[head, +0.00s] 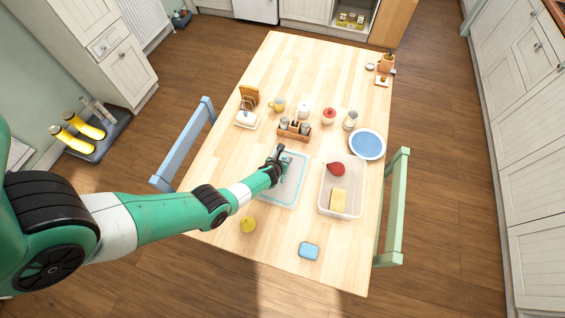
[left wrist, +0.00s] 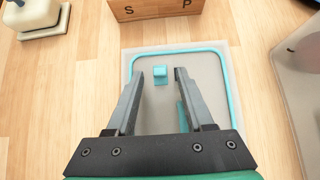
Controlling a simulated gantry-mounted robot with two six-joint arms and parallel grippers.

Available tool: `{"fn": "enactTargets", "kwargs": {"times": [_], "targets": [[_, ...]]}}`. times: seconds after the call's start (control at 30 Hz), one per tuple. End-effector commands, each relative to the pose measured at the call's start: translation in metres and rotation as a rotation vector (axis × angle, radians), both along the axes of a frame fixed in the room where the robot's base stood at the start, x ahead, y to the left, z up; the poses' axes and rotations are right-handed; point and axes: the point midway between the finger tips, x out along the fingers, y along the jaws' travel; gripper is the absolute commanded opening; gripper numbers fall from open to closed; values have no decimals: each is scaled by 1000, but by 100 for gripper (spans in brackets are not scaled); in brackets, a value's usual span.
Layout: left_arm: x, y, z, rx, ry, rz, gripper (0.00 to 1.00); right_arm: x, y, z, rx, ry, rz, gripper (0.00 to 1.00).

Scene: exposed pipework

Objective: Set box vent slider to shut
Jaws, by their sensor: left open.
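A flat box (head: 294,187) with a pale grey lid and a teal rim lies on the table. It also shows in the left wrist view (left wrist: 212,80). A small teal tab, seemingly the vent slider (left wrist: 160,75), stands on the lid near its far edge. A teal strip shows beside the right finger, partly hidden. My left gripper (head: 283,156) is over the far part of the box. In the left wrist view my left gripper (left wrist: 160,79) is open and empty, with the tab between its fingertips. I cannot tell the exact height gap. My right gripper is not in view.
A wooden caddy (head: 294,133) marked S and P stands just beyond the box. A clear bin (head: 326,207) with a red item and a yellow sponge stands close on the right.

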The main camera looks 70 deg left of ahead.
Motion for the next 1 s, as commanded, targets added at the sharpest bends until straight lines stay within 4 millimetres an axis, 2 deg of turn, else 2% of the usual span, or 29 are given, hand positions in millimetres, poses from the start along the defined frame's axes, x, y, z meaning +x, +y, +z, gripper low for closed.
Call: {"fn": "enactTargets", "kwargs": {"times": [0.3,0.5,0.6,1.0], "targets": [[2,2,-1,0,-1,1,51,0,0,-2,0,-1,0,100],[2,2,-1,0,-1,1,15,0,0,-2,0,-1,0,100],[2,2,-1,0,-1,1,0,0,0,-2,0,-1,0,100],[1,2,-1,0,-1,1,0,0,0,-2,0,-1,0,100]]}}
